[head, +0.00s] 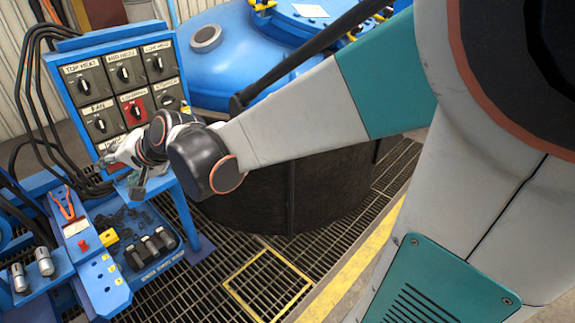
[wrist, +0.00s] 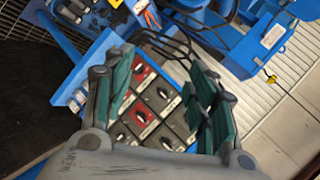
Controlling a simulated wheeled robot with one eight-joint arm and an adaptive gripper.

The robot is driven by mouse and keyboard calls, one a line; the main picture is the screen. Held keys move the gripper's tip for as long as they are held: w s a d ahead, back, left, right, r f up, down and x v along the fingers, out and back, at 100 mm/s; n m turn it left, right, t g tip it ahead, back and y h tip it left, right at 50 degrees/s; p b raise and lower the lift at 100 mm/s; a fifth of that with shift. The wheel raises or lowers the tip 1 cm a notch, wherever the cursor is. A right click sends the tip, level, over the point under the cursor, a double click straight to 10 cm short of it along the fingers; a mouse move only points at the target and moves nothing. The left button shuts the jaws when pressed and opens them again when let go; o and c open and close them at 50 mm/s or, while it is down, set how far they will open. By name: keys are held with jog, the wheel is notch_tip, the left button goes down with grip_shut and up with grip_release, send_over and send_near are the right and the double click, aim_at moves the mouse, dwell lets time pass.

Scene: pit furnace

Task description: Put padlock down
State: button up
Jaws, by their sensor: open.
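My gripper (head: 126,168) is in front of the lower part of the blue control panel in the head view. In the wrist view my gripper (wrist: 160,85) has its two teal fingers spread wide, with nothing held between them. I cannot make out a padlock for certain. A small red item (head: 82,244) and a yellow item (head: 108,237) lie on the blue bench (head: 88,275) below and left of my gripper; either may be a lock, but they are too small to tell.
Orange-handled pliers (head: 63,207), black blocks (head: 150,249) and metal cylinders (head: 45,262) are on the bench. Black cables hang left of the panel. The dark furnace (head: 285,190) stands right.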

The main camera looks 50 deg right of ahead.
jog(key=s+d+f+n+g+h, duration=0.1)
jog(key=s+d+n, duration=0.1)
jog(key=s, duration=0.6)
jog(key=s+d+f+n+g+h, duration=0.1)
jog(key=s+n, duration=0.3)
jog(key=s, duration=0.4)
jog(key=s+d+f+n+g+h, duration=0.1)
jog(key=s+d+n+h, duration=0.1)
jog(key=s, duration=0.7)
jog(key=shift+d+f+n, duration=0.4)
jog(key=shift+d+n, duration=0.15)
jog(key=shift+n, duration=0.25)
